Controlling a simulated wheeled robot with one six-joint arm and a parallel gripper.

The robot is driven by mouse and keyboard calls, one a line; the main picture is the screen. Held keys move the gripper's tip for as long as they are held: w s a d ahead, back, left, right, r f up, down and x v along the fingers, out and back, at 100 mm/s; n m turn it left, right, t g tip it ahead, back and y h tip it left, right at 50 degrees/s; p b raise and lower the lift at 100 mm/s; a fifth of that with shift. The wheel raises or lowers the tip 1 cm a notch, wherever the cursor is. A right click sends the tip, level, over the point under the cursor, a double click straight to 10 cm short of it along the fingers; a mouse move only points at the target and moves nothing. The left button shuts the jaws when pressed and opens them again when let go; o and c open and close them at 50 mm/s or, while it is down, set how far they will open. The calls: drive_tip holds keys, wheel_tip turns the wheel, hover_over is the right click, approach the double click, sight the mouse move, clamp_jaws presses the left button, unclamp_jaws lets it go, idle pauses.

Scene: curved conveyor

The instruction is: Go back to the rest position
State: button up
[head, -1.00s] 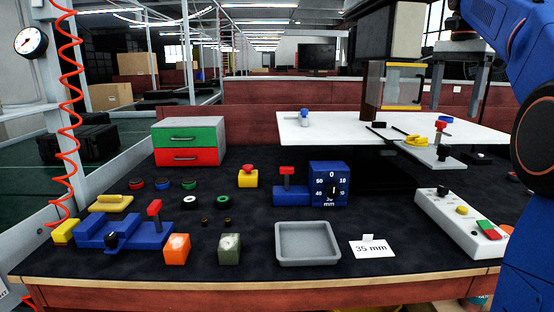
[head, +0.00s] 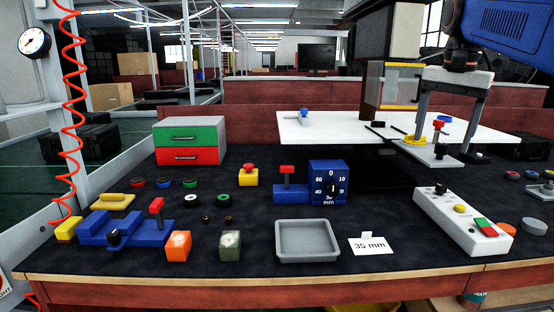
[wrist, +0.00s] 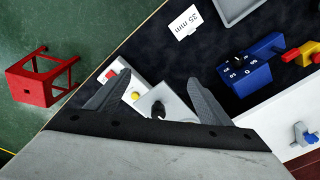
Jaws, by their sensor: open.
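My gripper (head: 442,140) hangs at the right of the head view, in front of the white machine table (head: 330,128). Its two grey fingers point down and stand wide apart with nothing between them. In the wrist view my gripper (wrist: 158,82) is also open and empty. Past its fingers lie the black bench top and the white control box (wrist: 130,88). I cannot tell from the frames how high the fingertips are above the surface.
On the bench are a grey tray (head: 308,256), a 35 mm card (head: 371,246), a blue dial block (head: 328,194), a blue fixture (head: 125,230) and a drawer unit (head: 189,122). A red stool (wrist: 40,77) stands on the green floor. The machine column rises behind my gripper.

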drive_tip(key=s+a+f+n+t, duration=0.1)
drive_tip(key=s+a+f+n, duration=0.2)
drive_tip(key=s+f, duration=0.4)
drive_tip(key=s+a+f+n+t, duration=0.1)
drive_tip(key=s+a+f+n, duration=0.2)
drive_tip(key=s+f, duration=0.5)
drive_tip(key=s+a+f+n+t, duration=0.1)
drive_tip(key=s+a+f+n, duration=0.2)
drive_tip(key=s+f, duration=0.5)
wheel_tip(320, 180, down, 9)
drive_tip(key=shift+a+r, duration=0.1)
drive_tip(key=shift+a, duration=0.1)
